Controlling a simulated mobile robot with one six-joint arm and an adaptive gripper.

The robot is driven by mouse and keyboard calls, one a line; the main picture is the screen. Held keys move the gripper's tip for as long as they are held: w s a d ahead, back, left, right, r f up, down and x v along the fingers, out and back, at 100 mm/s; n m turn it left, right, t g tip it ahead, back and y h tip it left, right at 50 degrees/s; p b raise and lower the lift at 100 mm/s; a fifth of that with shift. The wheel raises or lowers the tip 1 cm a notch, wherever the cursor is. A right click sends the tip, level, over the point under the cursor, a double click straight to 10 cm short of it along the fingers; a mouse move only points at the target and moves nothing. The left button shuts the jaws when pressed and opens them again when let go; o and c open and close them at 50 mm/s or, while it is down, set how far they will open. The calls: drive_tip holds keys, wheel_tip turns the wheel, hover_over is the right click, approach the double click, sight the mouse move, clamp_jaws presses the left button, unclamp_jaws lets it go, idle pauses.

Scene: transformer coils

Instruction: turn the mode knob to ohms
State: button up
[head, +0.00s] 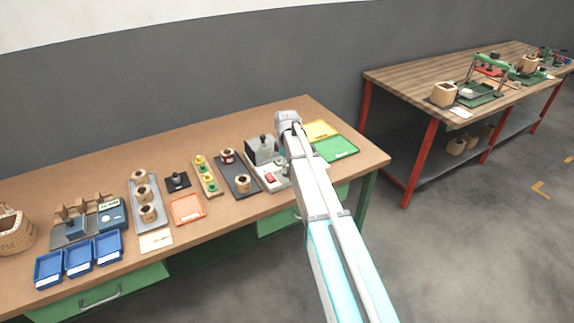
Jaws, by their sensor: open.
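The mode knob cannot be made out at this size. A teal box (111,216) with a small pale display on top stands at the left of the bench, behind the blue bins; it looks like a meter. A grey unit (264,150) with a dark knob-like top and a red part on its pale base stands near the right end, just left of my arm. My arm reaches up from the bottom right over the bench's right end. My gripper is not visible.
The wooden bench (88,169) holds blue bins (78,261), a grey tray (147,222) of coils, an orange tray (187,209), a dark tray (240,181) with coils and a green tray (337,148). A basket (14,232) stands far left. A second bench (430,74) is at right.

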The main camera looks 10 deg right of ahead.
drive_tip(key=shift+r+p, duration=5.55)
drive_tip(key=shift+r, duration=0.3)
drive_tip(key=s+f+m+b, duration=0.3)
drive_tip(key=s+m, duration=0.1)
drive_tip(key=s, duration=0.6)
drive_tip(key=s+f+m+b, duration=0.2)
drive_tip(key=s+m, duration=0.2)
drive_tip(key=s, duration=0.5)
drive_tip(key=s+f+m+b, duration=0.3)
drive_tip(key=s+m, duration=0.1)
drive_tip(key=s, duration=0.6)
drive_tip(key=shift+s+f+m+b, duration=0.3)
drive_tip(key=shift+s+f+b, duration=0.05)
